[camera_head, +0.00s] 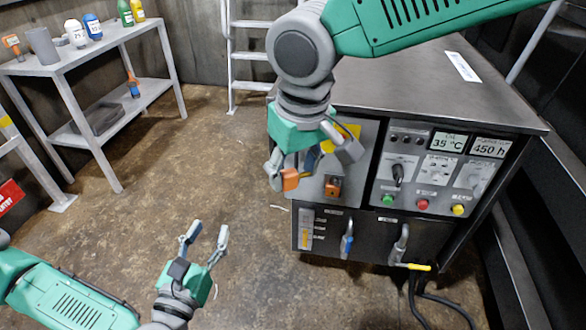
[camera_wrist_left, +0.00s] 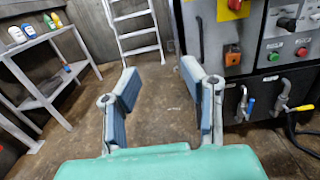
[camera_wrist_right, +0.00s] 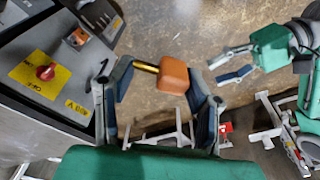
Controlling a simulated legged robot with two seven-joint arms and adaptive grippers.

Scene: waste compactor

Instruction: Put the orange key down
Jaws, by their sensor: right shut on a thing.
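The orange key (camera_wrist_right: 173,76) has a blocky orange head and a short brass shaft. My right gripper (camera_wrist_right: 158,73) is shut on it between the fingertips, with the shaft towards the finger on the left. In the head view the key's orange head (camera_head: 290,179) shows below my right gripper (camera_head: 308,165), in the air in front of the compactor's control panel. My left gripper (camera_head: 207,243) is open and empty, low over the floor at lower middle. Its spread fingers also show in the left wrist view (camera_wrist_left: 159,85).
The compactor cabinet (camera_head: 440,85) has an orange switch (camera_head: 333,186), coloured buttons, and blue and grey handles. A yellow-tipped lever (camera_head: 415,267) sticks out at its lower front. A grey shelf table (camera_head: 85,52) with bottles stands at left; a ladder (camera_head: 250,55) is behind. The floor between is clear.

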